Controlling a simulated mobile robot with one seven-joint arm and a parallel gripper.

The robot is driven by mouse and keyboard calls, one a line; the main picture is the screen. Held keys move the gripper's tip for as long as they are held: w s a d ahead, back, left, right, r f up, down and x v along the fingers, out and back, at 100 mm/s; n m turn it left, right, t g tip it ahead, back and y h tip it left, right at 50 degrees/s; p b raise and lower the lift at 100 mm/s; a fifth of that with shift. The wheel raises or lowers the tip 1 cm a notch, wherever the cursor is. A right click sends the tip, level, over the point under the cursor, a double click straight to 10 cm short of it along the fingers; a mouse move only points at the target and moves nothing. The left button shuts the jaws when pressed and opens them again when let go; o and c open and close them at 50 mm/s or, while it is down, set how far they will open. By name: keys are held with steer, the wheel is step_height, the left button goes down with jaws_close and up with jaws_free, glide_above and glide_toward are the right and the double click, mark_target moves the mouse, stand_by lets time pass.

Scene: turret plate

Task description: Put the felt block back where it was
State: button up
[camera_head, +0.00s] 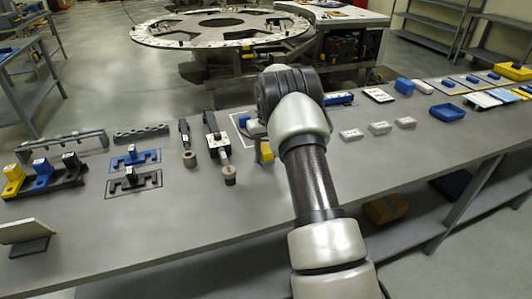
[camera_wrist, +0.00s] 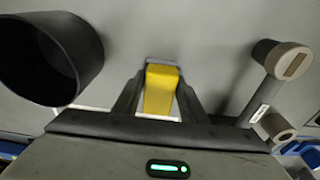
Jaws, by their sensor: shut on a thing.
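A yellow block (camera_wrist: 160,90) sits between the two fingers of my gripper (camera_wrist: 161,78) in the wrist view, and the fingers are shut on it. I take it to be the felt block, but its material cannot be told. In the head view the yellow block (camera_head: 267,151) shows just left of my arm, low over the grey bench. Part of the gripper is hidden by my arm there. A white outlined area (camera_head: 236,117) is marked on the bench by it. Whether the block touches the bench cannot be told.
Two tools with round ends (camera_head: 229,175) lie left of my gripper. Small white boxes (camera_head: 380,127) stand right of my arm. The front middle of the bench is clear.

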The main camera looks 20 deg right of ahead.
steer(key=o, duration=1.1)
steer(key=shift+f, duration=0.1)
